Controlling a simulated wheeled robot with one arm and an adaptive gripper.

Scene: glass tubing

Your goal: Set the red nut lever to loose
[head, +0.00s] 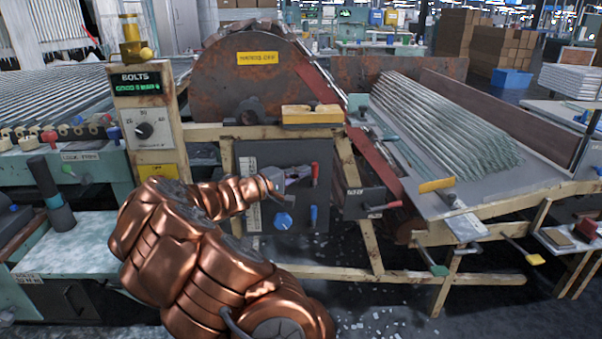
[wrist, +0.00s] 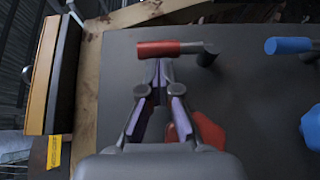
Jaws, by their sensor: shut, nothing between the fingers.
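The red lever (head: 315,172) is on the right side of a dark upright panel (head: 255,163). In the head view its red handle stands roughly upright. In the wrist view the red handle (wrist: 168,48) lies crosswise, with its dark pivot at the right end. My gripper (head: 300,176) is in front of the panel, just left of the lever. In the wrist view my gripper (wrist: 160,70) has its fingertips close to the handle, shut and empty; I cannot tell whether they touch it. A red knob (wrist: 205,130) is partly hidden behind the fingers.
A blue lever (head: 313,215) sits below the red one, and a blue knob (head: 283,221) is at its left. A yellow-topped block (head: 313,114) and wooden frame (head: 347,165) border the panel. The floor ahead holds scattered glass bits.

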